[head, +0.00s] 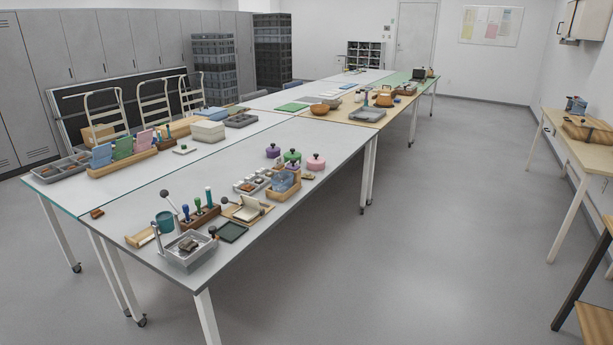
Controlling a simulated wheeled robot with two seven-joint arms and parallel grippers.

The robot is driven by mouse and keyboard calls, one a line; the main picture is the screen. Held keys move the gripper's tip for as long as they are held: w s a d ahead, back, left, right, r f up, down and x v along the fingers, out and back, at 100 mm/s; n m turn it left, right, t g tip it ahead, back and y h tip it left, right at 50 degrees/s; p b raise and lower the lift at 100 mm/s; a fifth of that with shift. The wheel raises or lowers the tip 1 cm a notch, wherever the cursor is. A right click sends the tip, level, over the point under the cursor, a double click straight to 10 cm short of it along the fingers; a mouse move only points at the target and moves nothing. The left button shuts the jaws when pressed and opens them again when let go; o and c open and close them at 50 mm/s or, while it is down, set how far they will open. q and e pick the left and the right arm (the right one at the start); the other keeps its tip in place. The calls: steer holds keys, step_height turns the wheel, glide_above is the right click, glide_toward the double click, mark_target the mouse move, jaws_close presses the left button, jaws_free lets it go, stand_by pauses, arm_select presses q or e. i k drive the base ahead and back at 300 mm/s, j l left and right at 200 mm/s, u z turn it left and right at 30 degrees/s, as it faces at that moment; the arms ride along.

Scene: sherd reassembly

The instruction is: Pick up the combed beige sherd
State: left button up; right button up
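I cannot make out a combed beige sherd for sure at this distance. Small brown and beige pieces lie in the grey compartment tray (62,167) at the left end of the tables, too small to tell apart. A grey tray (189,250) near the front table corner holds a dark brownish piece (188,244). A small brown piece (97,213) lies alone near the left table edge. Neither of my grippers shows in the head view.
The long grey-topped table (300,140) has clear room in its middle. A side table (570,135) stands along the right wall. The grey floor (440,220) between them is free. Lockers and stacked crates (213,65) line the back left.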

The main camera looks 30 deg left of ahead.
mark_target(308, 175)
steer(key=i+j+u, duration=0.1)
steer(key=i+u, duration=0.3)
steer(key=i, duration=1.4)
